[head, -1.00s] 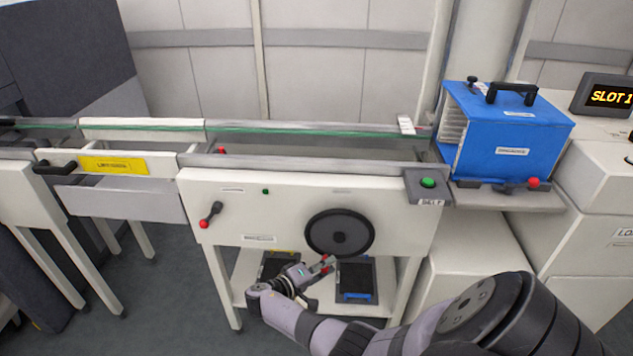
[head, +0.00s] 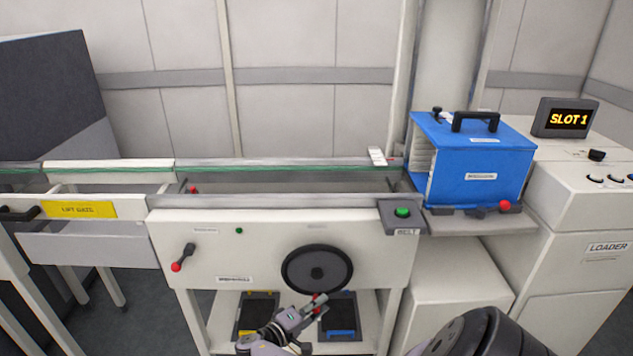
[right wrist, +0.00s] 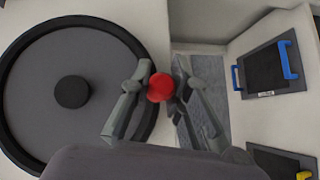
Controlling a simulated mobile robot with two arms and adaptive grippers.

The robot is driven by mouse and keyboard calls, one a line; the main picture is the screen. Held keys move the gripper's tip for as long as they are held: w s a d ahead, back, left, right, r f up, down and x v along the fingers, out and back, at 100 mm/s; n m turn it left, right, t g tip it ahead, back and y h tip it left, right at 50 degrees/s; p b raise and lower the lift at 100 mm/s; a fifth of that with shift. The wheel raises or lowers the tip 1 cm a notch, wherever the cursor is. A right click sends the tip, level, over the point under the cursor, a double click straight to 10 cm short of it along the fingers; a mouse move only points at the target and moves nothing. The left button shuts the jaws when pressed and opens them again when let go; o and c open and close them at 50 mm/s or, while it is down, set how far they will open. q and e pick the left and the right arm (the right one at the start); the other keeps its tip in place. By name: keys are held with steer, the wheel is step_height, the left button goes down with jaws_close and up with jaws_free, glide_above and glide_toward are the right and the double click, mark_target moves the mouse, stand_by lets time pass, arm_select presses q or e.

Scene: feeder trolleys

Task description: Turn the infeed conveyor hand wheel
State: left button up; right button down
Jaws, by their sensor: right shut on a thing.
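The hand wheel (head: 318,268) is a dark grey disc with a black rim and a central hub on the front panel of the white infeed conveyor (head: 225,262). It fills the left of the right wrist view (right wrist: 40,60). A red knob (right wrist: 160,87) shows at the wheel's rim, at the lower edge of the wheel in the head view. My right gripper (head: 316,301) is at that lower edge, its fingers shut on the red knob. In the right wrist view, its fingers (right wrist: 158,92) stand on either side of the knob. My left gripper is not in view.
A lever with a red end (head: 182,258) is left of the wheel. The shelf below holds two dark trays, one with a blue handle (head: 338,318). A blue magazine (head: 475,160) and the green belt button (head: 402,212) are at the right. The lift gate (head: 90,209) is at the left.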

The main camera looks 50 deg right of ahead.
steer(key=shift+s+d+r, duration=0.1)
steer(key=c, duration=1.5)
jaws_free()
steer(key=a, duration=0.4)
steer(key=a+r, duration=0.1)
steer(key=a, duration=0.3)
steer(key=w+a, duration=0.1)
steer(key=a, duration=0.3)
steer(key=shift+r, duration=0.35)
